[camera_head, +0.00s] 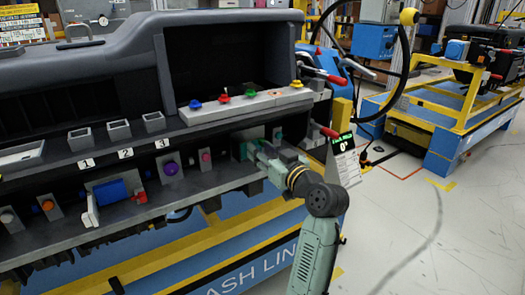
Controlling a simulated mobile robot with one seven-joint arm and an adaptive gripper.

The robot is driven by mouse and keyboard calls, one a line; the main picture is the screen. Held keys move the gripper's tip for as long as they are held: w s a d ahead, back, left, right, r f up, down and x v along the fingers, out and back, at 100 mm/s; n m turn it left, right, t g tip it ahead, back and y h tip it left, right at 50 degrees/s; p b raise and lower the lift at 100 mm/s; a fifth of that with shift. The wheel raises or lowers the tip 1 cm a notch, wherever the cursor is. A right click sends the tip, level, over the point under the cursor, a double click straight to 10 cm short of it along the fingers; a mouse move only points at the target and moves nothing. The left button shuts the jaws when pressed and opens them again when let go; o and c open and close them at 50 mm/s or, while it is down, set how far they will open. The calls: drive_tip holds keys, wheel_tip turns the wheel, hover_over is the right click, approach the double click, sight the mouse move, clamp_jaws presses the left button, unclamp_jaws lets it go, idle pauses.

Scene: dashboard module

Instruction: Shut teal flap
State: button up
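A small teal piece (277,133) shows at the right end of the dashboard's lower shelf, just behind my gripper; I take it to be part of the teal flap. My gripper (252,152) is right beside it and overlaps the recess there. The gripper and the teal piece are close in colour, so I cannot tell whether they touch. The finger gap is too small to make out. How far the flap stands open is hidden by my gripper and wrist.
The grey dashboard (120,50) holds numbered bins, coloured knobs (223,97), a blue block (110,192) and a purple knob (171,168). A steering wheel stands behind.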

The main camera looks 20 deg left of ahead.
drive_tip(key=v, duration=1.2)
